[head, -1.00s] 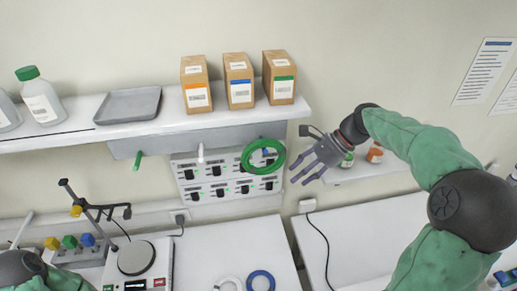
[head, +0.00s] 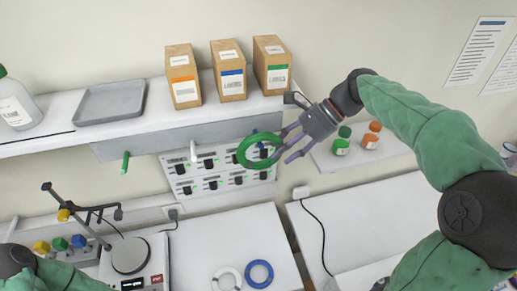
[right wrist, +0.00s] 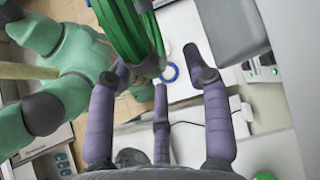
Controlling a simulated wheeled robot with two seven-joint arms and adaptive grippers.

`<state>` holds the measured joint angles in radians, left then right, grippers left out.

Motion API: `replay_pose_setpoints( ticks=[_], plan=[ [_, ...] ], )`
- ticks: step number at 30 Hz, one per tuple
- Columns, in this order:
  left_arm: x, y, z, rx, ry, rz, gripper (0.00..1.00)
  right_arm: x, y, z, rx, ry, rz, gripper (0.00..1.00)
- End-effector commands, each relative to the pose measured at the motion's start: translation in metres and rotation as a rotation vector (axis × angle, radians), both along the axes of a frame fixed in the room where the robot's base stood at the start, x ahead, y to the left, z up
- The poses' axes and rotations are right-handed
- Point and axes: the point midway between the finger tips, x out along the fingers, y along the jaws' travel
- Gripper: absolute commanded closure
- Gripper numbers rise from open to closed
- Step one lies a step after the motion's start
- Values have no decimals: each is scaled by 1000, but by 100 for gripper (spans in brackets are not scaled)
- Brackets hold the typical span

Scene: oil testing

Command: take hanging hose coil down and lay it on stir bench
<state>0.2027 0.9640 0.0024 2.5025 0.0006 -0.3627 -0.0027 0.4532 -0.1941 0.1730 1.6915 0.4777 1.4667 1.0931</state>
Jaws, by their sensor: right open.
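The green hose coil (head: 242,154) hangs below the wall shelf, in front of the white control panel. It also shows large in the right wrist view (right wrist: 133,30). My right gripper (head: 281,143) is at the coil's right side, fingers spread. In the right wrist view its purple fingers (right wrist: 160,75) are open, with the coil near the left finger; whether they touch is unclear. The white stir bench (head: 205,245) is below, holding a white coil (head: 227,279) and a blue coil (head: 259,274). My left gripper is out of view; only part of its arm shows at lower left.
The shelf (head: 140,138) holds several boxes, a grey tray (head: 109,101) and a bottle (head: 15,103). A green peg (head: 125,163) sticks out below it. A hotplate stirrer (head: 131,256) is at the bench's left. Small green and orange bottles stand at right. The bench's middle is clear.

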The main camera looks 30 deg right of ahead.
Motion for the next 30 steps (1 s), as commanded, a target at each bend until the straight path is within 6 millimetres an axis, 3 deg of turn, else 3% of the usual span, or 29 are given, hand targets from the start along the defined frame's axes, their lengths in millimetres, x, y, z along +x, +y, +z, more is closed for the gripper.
replay_pose_setpoints(
  ticks=[7, 17, 23, 30],
  plan=[
    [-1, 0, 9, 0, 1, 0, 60, 9, 27, -18, 2, 1, 3, 50],
    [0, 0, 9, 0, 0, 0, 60, 11, 31, -24, 0, -1, -1, 50],
    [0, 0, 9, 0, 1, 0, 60, 11, 31, -24, 0, -1, -1, 100],
    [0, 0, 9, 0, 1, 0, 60, 11, 31, -24, 0, -1, 0, 100]
  ],
)
